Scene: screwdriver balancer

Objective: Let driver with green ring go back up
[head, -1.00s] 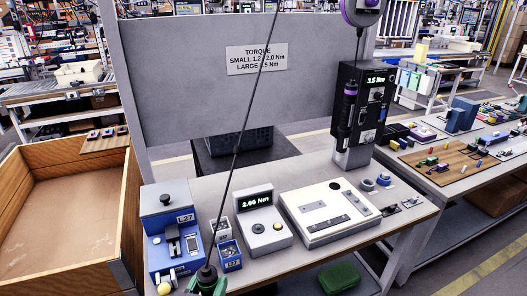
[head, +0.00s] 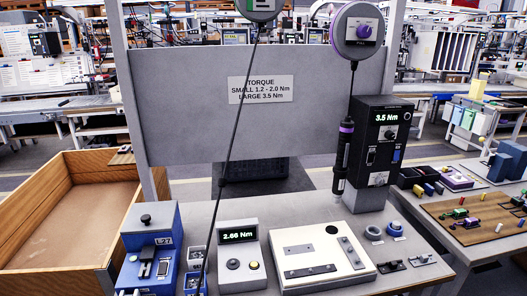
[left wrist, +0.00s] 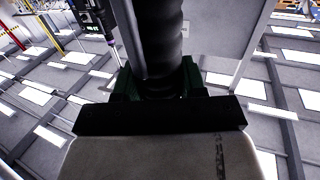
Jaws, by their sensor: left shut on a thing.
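In the left wrist view, my left gripper (left wrist: 158,88), with dark green fingers, is shut around a black ribbed driver handle (left wrist: 163,35). No green ring shows on the part of the handle in view. In the head view, a balancer reel with a green label (head: 262,8) is cut off by the top edge. Its dark cable (head: 225,160) runs slanting down to the bottom edge; the driver and my left gripper are below that view. My right gripper is not in view.
A purple-ringed driver (head: 344,150) hangs from a purple balancer reel (head: 356,32) beside a controller showing 3.5 Nm (head: 383,118). The bench holds a torque meter (head: 240,255), a white fixture (head: 320,260) and a blue device (head: 150,250). A torque sign (head: 262,89) is on the grey panel.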

